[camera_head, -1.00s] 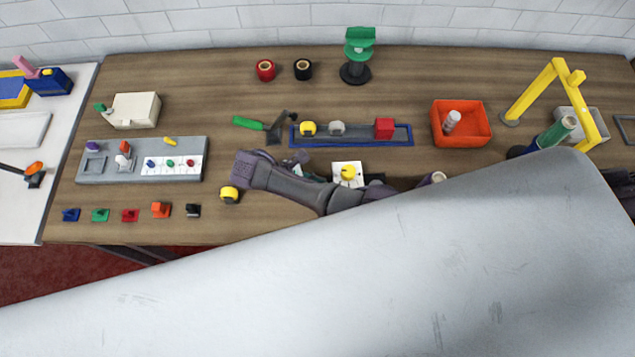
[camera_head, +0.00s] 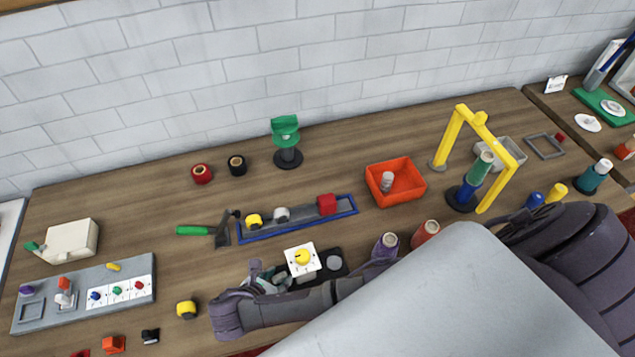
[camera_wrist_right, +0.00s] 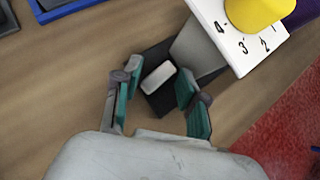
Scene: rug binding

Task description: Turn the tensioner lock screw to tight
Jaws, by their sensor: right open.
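The tensioner unit is a black base (camera_head: 330,262) with a white numbered plate (camera_head: 291,265) and a yellow dial (camera_head: 302,257). The plate (camera_wrist_right: 212,28) and dial (camera_wrist_right: 258,10) also show at the upper right of the right wrist view. A small pale block (camera_wrist_right: 158,78) on the black base, possibly the lock screw, lies between my right fingertips. My right gripper (camera_head: 266,279) is open, just left of the plate; its teal-lined fingers (camera_wrist_right: 158,86) stand either side of the pale block without visible contact. The screw's markings are not visible. My left gripper is out of view.
Behind the unit is a blue-edged tray (camera_head: 290,231) with several pieces. A green-handled tool (camera_head: 205,231) lies to its left. A yellow roll (camera_head: 187,310) sits left of my wrist. Purple (camera_head: 386,246) and red (camera_head: 425,234) spools stand to the right.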

